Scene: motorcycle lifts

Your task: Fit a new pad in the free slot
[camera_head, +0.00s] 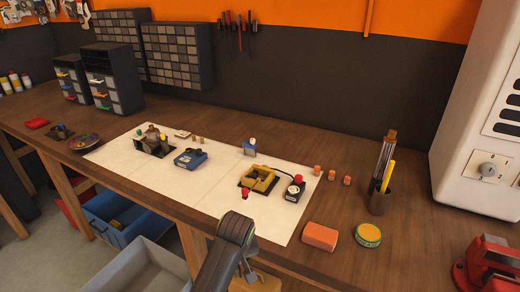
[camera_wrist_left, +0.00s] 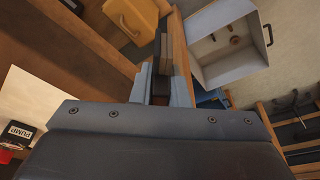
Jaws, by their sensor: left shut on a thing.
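My left gripper (camera_wrist_left: 162,88) is shut on a small dark, flat piece with a grey-brown layer, seemingly the pad (camera_wrist_left: 162,50), in the left wrist view. In the head view my left arm comes up from the bottom middle, and its fingertips and the pad cannot be made out there. A yellow block with dark openings (camera_head: 259,179), perhaps the caliper, sits on the white mat (camera_head: 215,199), apart from the gripper. Whether one opening is the free slot is too small to tell. My right gripper is not in view.
A pump box with a red top (camera_head: 294,190) stands right of the yellow block. Small orange pieces (camera_head: 332,175), an orange block (camera_head: 320,236), a yellow-green tin (camera_head: 368,235) and a tool cup (camera_head: 380,200) are further right. A red vise (camera_head: 488,265) stands at the right front.

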